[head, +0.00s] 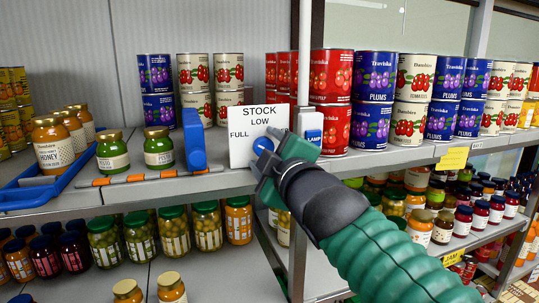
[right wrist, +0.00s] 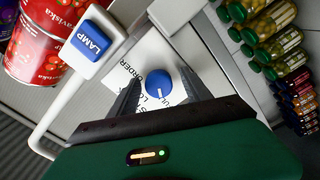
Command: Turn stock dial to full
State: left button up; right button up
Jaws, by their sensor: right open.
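The stock dial is a round blue knob (head: 263,145) on a white panel (head: 240,133) at the shelf edge. The panel reads STOCK, with LOW at the top and FULL at the left. In the right wrist view the dial (right wrist: 159,82) shows a white mark by its rim; its exact setting is hard to tell. My right gripper (head: 270,162) is open in front of the panel, its fingers partly covering the dial's lower right. In the right wrist view the gripper (right wrist: 160,78) has a finger on either side of the dial; contact is unclear. My left gripper is out of view.
A blue LAMP switch (head: 313,136) sits right of the panel, beside a pale post (head: 302,80). A blue upright object (head: 194,139) stands left. Honey jars (head: 52,145) sit in a blue tray (head: 18,198). Cans (head: 331,100) line the shelf; jars fill the shelf below.

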jog(key=b+v, duration=1.6)
jog(key=v, duration=0.1)
jog(key=w+d+f+m+g+h, duration=0.1)
jog(key=w+f+m+g, duration=0.15)
jog(key=f, duration=1.05)
jog(key=w+d+f+m+g+h, duration=0.2)
jog(key=w+f, duration=0.2)
jog(key=f, duration=0.9)
jog(key=w+d+f+m+g+h, duration=0.1)
jog(key=w+f+m+g, duration=0.25)
jog(key=f, duration=0.95)
jog(key=s+d+f+m+g, duration=0.2)
jog(key=s+f, duration=0.4)
jog(key=f, duration=0.4)
jog(key=s+d+f+m+g+h, duration=0.1)
jog(key=s+d+f, duration=0.4)
jog(key=f, duration=0.5)
jog(key=s+d+f+m+g, duration=0.3)
jog(key=s+f, duration=0.4)
jog(key=f, duration=0.3)
jog(key=shift+s+d+m+g+h, duration=0.2)
jog(key=shift+s+m+g+h, duration=0.15)
jog(key=shift+m, duration=0.55)
